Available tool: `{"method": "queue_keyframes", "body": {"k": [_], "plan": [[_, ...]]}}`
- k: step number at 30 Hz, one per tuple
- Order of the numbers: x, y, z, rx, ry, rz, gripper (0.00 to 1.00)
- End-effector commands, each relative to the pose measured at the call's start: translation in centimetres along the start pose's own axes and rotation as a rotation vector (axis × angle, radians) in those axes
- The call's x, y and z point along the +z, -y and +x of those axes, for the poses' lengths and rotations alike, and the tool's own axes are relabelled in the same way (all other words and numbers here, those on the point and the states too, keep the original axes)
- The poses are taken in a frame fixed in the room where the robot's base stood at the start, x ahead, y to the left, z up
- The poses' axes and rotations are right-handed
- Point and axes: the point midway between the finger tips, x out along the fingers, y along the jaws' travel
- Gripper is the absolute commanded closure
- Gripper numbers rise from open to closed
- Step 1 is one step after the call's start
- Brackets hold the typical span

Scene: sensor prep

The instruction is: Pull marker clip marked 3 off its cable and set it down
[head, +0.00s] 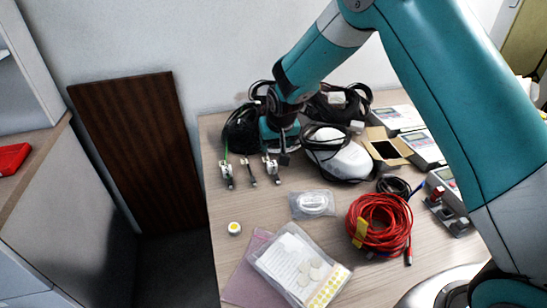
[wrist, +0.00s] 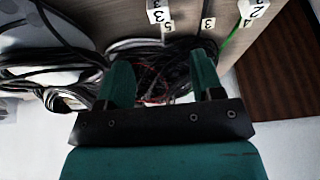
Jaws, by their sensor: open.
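Three cable ends with white marker clips lie at the table's left side in the head view, too small to read there. In the wrist view, a clip marked 3 (wrist: 157,13) sits at the upper middle, just above one marked 5 (wrist: 167,33). Another mark 3 (wrist: 208,23) shows on the middle dark cable. Clips marked 2 (wrist: 257,10) and 4 (wrist: 246,22) are by the green cable (wrist: 232,40). My gripper (wrist: 161,68) is open, its two teal fingers apart with no clip between them. In the head view my gripper (head: 283,157) is near the right-hand cable end (head: 271,169).
Dark cable bundles (head: 241,131) crowd the back of the table. A white device (head: 345,158) stands to the right. A bagged white item (head: 312,204), a red cable coil (head: 379,226) and a yellow-and-white round item (head: 234,228) lie in front. Bare wood (head: 265,205) shows between them.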

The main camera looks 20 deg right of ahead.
Motion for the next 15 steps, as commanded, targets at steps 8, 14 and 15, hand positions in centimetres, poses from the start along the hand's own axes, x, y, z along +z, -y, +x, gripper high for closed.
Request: {"method": "queue_keyframes", "body": {"k": [8,14,15], "plan": [[0.1,-0.1,6.0,0.001,0.004,0.000,0.39],[0.1,-0.2,9.5,0.001,0.002,0.002,0.39],[0.0,-0.2,10.1,0.001,0.002,0.002,0.39]]}}
